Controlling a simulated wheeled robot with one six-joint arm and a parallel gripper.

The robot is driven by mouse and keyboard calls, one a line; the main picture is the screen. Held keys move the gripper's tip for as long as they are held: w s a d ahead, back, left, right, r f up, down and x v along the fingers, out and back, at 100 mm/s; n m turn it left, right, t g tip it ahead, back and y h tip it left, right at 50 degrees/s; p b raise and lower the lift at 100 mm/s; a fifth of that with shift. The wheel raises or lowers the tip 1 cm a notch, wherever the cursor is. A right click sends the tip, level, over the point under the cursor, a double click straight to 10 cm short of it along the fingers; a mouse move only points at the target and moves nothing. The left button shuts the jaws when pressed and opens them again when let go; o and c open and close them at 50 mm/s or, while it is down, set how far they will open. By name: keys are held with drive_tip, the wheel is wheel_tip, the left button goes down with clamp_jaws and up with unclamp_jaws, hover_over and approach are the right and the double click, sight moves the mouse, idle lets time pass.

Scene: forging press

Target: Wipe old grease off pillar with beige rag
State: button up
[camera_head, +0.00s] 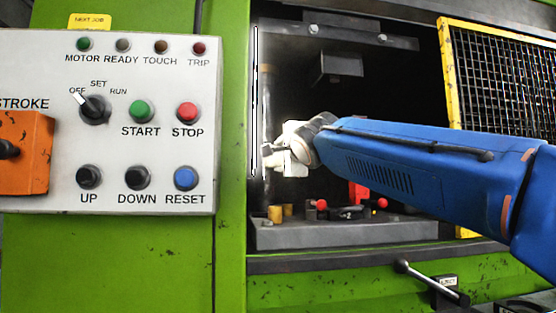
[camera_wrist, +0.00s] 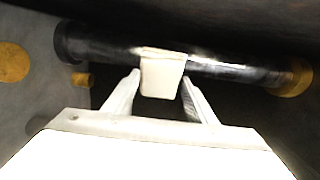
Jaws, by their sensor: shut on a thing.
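The beige rag (camera_wrist: 162,76) is a small folded pad between the two fingertips of my gripper (camera_wrist: 160,86) in the wrist view. The gripper is shut on it. The pillar (camera_wrist: 225,68) crosses that view as a dark, shiny rod, with pale highlights around the rag. The rag's edge overlaps the pillar and appears to touch it; the surface behind the rag is hidden. In the head view the pillar (camera_head: 265,100) stands upright at the left of the press opening. My gripper (camera_head: 272,153) reaches it around mid-height; the rag is hard to make out there.
A control panel (camera_head: 110,120) stands left of the opening. A yellow-framed mesh guard (camera_head: 500,80) is at the right. Red-knobbed parts (camera_head: 350,208) sit low on the press bed (camera_head: 340,234). A lever (camera_head: 430,282) sticks out below. A dark block (camera_head: 342,65) hangs above my arm.

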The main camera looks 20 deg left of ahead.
drive_tip(key=w+d+r+v, duration=0.1)
drive_tip(key=r+v, duration=0.1)
drive_tip(key=v, duration=3.3)
drive_tip(key=shift+s+d+r, duration=0.15)
drive_tip(key=shift+d+r, duration=0.1)
drive_tip(key=shift+d, duration=0.15)
idle(0.4)
drive_tip(key=x, duration=1)
drive_tip(key=shift+w+a, duration=0.2)
drive_tip(key=shift+w, duration=0.15)
drive_tip(key=shift+s, duration=0.1)
drive_tip(key=x, duration=2)
drive_tip(key=shift+w, duration=0.25)
idle(1.3)
